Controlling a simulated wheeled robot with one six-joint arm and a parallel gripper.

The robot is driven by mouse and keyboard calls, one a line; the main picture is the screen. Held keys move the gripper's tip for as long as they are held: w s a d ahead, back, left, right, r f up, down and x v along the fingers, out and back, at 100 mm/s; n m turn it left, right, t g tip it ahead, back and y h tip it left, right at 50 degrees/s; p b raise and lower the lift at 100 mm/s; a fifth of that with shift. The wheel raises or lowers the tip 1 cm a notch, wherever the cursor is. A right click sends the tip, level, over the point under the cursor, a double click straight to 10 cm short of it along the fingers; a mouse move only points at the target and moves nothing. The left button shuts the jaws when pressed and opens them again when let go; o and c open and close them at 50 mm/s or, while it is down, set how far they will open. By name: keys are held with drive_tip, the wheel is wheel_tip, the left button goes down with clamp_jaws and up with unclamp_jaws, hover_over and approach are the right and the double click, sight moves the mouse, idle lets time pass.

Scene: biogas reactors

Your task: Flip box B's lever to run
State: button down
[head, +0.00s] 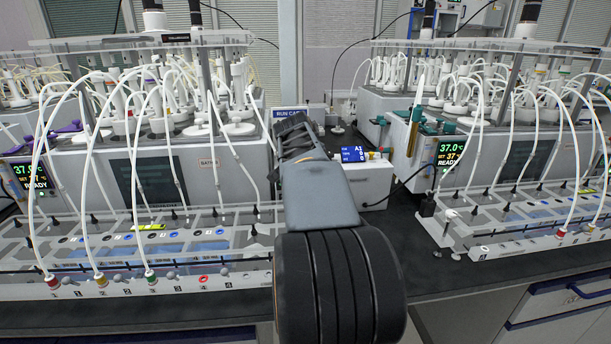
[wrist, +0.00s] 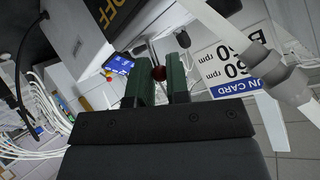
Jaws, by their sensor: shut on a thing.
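My gripper (wrist: 159,75) has its two green fingers closed around a dark red ball knob (wrist: 158,73) on a thin metal lever rod (wrist: 151,52). The rod runs up toward a grey box (wrist: 88,30) marked with large letters ending "OFF" in the wrist view. The box's letter does not show clearly, and its other markings are out of frame. In the head view my arm covers the fingers and the lever. A run card (wrist: 232,65) with a large B and rpm figures stands behind; its blue header (head: 287,113) shows in the head view.
Reactor rigs with white tubes (head: 150,165) fill the left bench, and another rig (head: 525,170) the right.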

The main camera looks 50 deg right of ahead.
drive_tip(key=shift+s+a+f+t+h+b, duration=0.2)
drive_tip(key=shift+t+h+b, duration=0.35)
drive_tip(key=shift+b, duration=1.35)
drive_tip(key=shift+r+b, duration=0.15)
drive_tip(key=shift+b, duration=0.25)
drive_tip(key=c, duration=1.1)
unclamp_jaws()
